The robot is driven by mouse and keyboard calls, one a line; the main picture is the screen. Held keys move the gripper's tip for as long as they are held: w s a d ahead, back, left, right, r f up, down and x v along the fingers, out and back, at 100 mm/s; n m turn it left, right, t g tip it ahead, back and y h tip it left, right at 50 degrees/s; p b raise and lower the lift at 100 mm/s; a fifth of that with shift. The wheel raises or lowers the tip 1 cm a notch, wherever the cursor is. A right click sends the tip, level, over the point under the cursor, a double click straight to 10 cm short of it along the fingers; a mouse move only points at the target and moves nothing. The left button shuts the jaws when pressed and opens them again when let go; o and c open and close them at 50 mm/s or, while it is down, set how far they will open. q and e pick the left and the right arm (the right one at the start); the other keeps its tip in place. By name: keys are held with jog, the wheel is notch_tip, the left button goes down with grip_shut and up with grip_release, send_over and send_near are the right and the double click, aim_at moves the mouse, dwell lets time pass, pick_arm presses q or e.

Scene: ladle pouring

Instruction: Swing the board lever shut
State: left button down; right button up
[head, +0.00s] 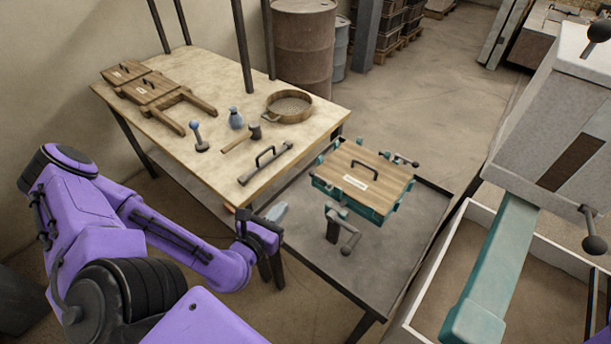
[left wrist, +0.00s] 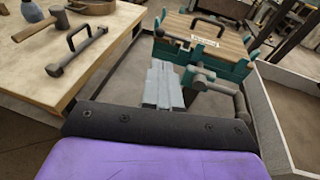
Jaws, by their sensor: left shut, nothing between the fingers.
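A wooden board (head: 372,172) with a black handle and a white label lies on a teal frame (head: 345,199). It also shows at the top of the left wrist view (left wrist: 208,33). A grey lever (head: 345,235) with a rounded end sticks out at the frame's near side; it also shows in the left wrist view (left wrist: 215,84). A second dark lever (head: 400,158) is at the far right corner. My left gripper (head: 278,211) is shut and empty, left of the near lever and apart from it; its fingertips (left wrist: 163,68) point toward the frame. My right gripper is out of view.
The left table (head: 215,75) holds wooden boards (head: 150,90), a round wooden sieve (head: 288,106), a mallet (head: 252,132) and a loose handle bar (head: 265,163). A grey tray table (head: 300,240) lies under the frame. A white bin (head: 425,290) and a teal-armed machine (head: 490,265) stand right.

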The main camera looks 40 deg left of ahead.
pick_arm(q)
jog(key=shift+f, duration=0.15)
jog(key=b, duration=0.9)
send_near(310, 175)
jog(key=x, duration=0.6)
jog(key=shift+w+f, duration=0.1)
jog(key=shift+w, duration=0.35)
